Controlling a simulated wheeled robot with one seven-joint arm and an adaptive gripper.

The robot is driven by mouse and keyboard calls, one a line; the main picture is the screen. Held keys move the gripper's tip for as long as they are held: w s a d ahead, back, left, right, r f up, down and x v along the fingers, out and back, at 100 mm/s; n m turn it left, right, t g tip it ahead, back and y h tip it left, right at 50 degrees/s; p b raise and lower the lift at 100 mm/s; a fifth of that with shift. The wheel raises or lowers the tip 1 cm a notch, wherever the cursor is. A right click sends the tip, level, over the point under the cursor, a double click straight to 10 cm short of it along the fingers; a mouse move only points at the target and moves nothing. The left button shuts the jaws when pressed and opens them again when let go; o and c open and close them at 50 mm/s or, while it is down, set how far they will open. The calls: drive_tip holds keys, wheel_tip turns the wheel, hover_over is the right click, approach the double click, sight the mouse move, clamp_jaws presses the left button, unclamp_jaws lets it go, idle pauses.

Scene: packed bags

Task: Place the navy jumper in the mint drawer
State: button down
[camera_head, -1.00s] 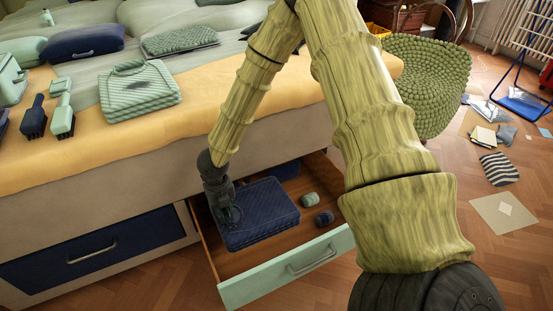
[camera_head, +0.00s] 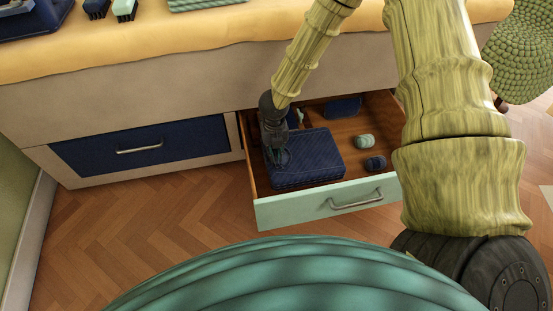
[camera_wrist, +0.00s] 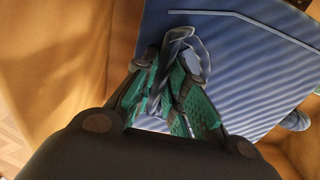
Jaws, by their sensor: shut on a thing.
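The navy jumper (camera_head: 305,160), a folded ribbed block, lies in the open mint drawer (camera_head: 290,211), toward its left side. In the wrist view the jumper (camera_wrist: 250,75) fills much of the picture, with a dark loop of it between the fingers. My gripper (camera_head: 280,158) reaches down into the drawer at the jumper's left edge. In the wrist view my gripper (camera_wrist: 178,95) is shut on the loop. Whether the jumper rests fully on the drawer floor cannot be told.
A mint roll (camera_head: 364,141) and a navy roll (camera_head: 375,163) lie at the drawer's right. A navy item (camera_head: 342,107) lies at its back. A shut navy drawer (camera_head: 140,147) is to the left. Brushes (camera_head: 124,9) lie on the bed above. Wooden floor in front is clear.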

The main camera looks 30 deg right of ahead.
wheel_tip(320, 180, down, 5)
drive_tip(key=shift+r+b, duration=0.15)
drive_tip(key=shift+b, duration=1.1)
drive_tip(key=c, duration=1.4)
unclamp_jaws()
drive_tip(key=shift+c, duration=0.2)
wheel_tip(320, 180, up, 12)
drive_tip(key=p, duration=0.7)
